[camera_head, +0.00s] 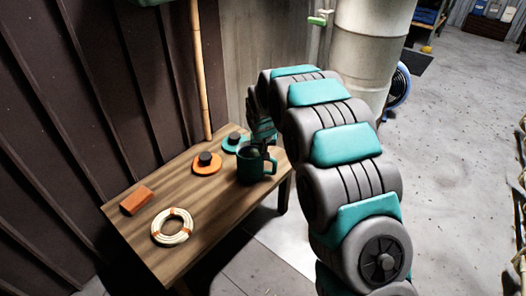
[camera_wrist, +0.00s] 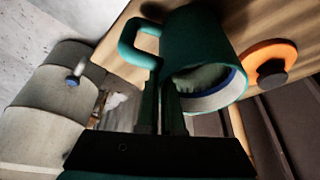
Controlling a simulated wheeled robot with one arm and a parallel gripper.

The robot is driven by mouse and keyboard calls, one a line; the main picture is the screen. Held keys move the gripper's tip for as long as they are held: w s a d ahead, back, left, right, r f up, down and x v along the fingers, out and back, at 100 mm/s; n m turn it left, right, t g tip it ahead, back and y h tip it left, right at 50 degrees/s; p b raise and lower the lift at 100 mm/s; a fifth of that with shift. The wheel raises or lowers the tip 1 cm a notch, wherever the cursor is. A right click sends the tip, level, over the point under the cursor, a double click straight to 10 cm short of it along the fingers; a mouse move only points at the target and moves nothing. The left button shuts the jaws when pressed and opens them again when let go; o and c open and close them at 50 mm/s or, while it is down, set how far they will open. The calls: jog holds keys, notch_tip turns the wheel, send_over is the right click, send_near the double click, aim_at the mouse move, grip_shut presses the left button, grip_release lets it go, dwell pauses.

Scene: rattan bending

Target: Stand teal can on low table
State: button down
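The teal can (camera_head: 249,168), a dark teal vessel with a side handle, is upright at the right end of the low table (camera_head: 172,187). Whether its base touches the tabletop cannot be told. In the wrist view the can (camera_wrist: 198,38) fills the upper middle, with its open mouth facing the camera and its handle to the left. My gripper (camera_wrist: 162,82) has its two dark fingers close together at the can's rim near the handle, seemingly shut on its wall. In the head view the fingers are mostly hidden beside the can and arm.
An orange disc with a dark knob (camera_head: 207,163) and a similar teal one (camera_head: 235,142) lie left of and behind the can. An orange block (camera_head: 136,201) and a cream coiled ring (camera_head: 171,227) lie farther left. The tabletop's middle is clear; a bamboo pole (camera_head: 198,70) stands behind.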

jog(key=c, duration=1.1)
grip_release()
jog(key=shift+o, duration=0.2)
jog(key=shift+r, duration=0.15)
jog(key=b+v, duration=0.1)
jog(key=v, duration=1)
jog(key=s+d+r+g, duration=0.1)
jog(key=s+d+r, duration=0.1)
jog(key=s+d, duration=0.4)
jog(key=s+d+r+g, duration=0.15)
jog(key=s+d, duration=0.25)
jog(key=s, duration=0.4)
jog(key=s+d+g, duration=0.1)
jog(key=s+d, duration=0.1)
jog(key=s, duration=0.9)
jog(key=s+d+g, duration=0.1)
jog(key=s+d, duration=0.2)
jog(key=s, duration=0.7)
jog(key=s+d+g, duration=0.1)
jog(key=s+d, duration=0.1)
jog(key=s, duration=0.9)
jog(key=shift+s+d+g, duration=0.3)
jog(key=shift+s+g, duration=0.05)
jog(key=shift+f, duration=0.1)
